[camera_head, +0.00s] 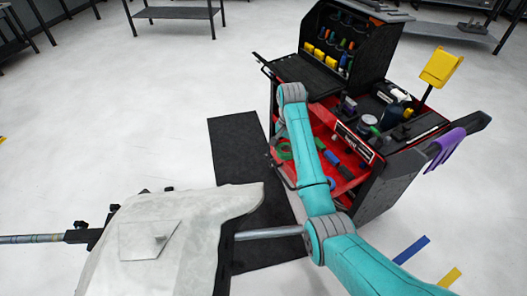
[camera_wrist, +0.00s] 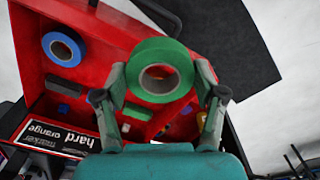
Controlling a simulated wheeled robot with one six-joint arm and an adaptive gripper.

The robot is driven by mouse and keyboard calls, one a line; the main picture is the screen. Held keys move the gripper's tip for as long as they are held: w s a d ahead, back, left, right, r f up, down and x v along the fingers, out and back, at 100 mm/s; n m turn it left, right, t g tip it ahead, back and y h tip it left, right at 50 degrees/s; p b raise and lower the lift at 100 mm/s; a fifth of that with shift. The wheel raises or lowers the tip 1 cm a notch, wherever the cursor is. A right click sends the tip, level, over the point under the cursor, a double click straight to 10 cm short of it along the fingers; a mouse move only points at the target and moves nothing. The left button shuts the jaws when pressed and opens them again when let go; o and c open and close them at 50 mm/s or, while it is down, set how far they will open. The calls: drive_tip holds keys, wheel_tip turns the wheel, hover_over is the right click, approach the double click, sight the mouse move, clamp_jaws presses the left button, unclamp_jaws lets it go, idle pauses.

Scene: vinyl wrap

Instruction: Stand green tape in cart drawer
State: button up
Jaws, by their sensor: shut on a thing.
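The green tape (camera_wrist: 160,52) is a thick roll held between the two fingers of my gripper (camera_wrist: 162,86) in the wrist view, with its round face and open core toward the camera. My gripper is shut on its sides. In the head view the green tape (camera_head: 284,150) shows at the left end of the open red cart drawer (camera_head: 318,120), partly hidden by my arm. The red drawer (camera_wrist: 105,30) lies behind the tape in the wrist view. I cannot tell whether the tape touches the drawer floor.
A blue tape roll (camera_wrist: 64,49) and several small blocks are in the drawer. The black tool cart (camera_head: 385,190) carries bottles and a cabinet (camera_head: 345,45) above. A white panel (camera_head: 150,240) on a stand is at the lower left. A dark mat (camera_head: 232,150) lies beside the cart.

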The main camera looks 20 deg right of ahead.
drive_tip(key=s+d+m, duration=0.4)
drive_tip(key=d+m, duration=0.3)
drive_tip(key=d, duration=0.3)
drive_tip(key=shift+w+d+f, duration=0.1)
drive_tip(key=shift+f, duration=2.05)
drive_tip(key=shift+w+d+f, duration=0.1)
drive_tip(key=shift+f, duration=2.05)
drive_tip(key=shift+f, duration=0.65)
drive_tip(key=o, duration=1.2)
